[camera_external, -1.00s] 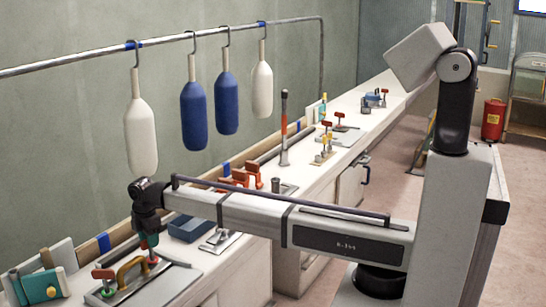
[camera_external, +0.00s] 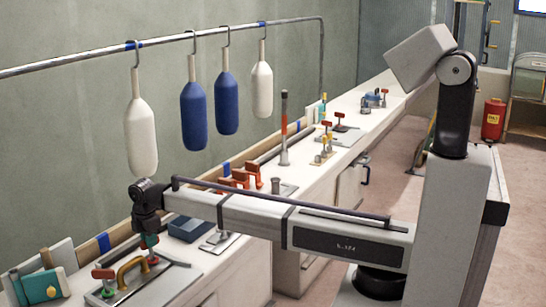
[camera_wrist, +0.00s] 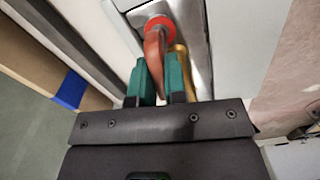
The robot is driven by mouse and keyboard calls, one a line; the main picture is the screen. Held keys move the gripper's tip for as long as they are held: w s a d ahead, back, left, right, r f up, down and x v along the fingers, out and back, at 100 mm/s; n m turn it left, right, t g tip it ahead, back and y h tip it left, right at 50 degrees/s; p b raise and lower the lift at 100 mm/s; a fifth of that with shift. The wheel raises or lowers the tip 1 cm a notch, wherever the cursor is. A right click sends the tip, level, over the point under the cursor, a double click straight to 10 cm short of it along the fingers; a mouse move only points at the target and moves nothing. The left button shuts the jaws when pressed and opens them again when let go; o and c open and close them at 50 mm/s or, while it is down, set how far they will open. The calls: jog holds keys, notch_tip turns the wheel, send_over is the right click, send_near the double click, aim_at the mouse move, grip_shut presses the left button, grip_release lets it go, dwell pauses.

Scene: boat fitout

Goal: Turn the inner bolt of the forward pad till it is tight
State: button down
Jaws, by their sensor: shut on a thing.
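My gripper (camera_external: 150,243) is low over the pad plate (camera_external: 178,281) at the front left of the bench. In the wrist view its two teal fingers (camera_wrist: 161,82) are shut on the orange-red handle of a bolt (camera_wrist: 155,52). A red ring (camera_wrist: 160,20) shows beyond the handle, over the grey plate. The fingers hide part of the handle. A brass-yellow curved grip (camera_external: 131,268) stands on the plate beside the held bolt. Another bolt with a red T-handle (camera_external: 103,274) and a green ring at its foot stands at the plate's left end.
A teal-and-cream object (camera_external: 42,286) lies left of the plate. A blue box (camera_external: 188,228) and another metal plate (camera_external: 221,242) are to the right. Orange clamps (camera_external: 240,178) stand farther along the bench. White and blue fenders (camera_external: 140,138) hang from a rail above.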

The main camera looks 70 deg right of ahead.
jog(key=m, duration=0.4)
jog(key=shift+m, duration=0.3)
jog(key=shift+w+m, duration=0.1)
jog(key=shift+m, duration=1.8)
jog(key=c, duration=1.2)
grip_release()
jog(key=shift+o, duration=0.2)
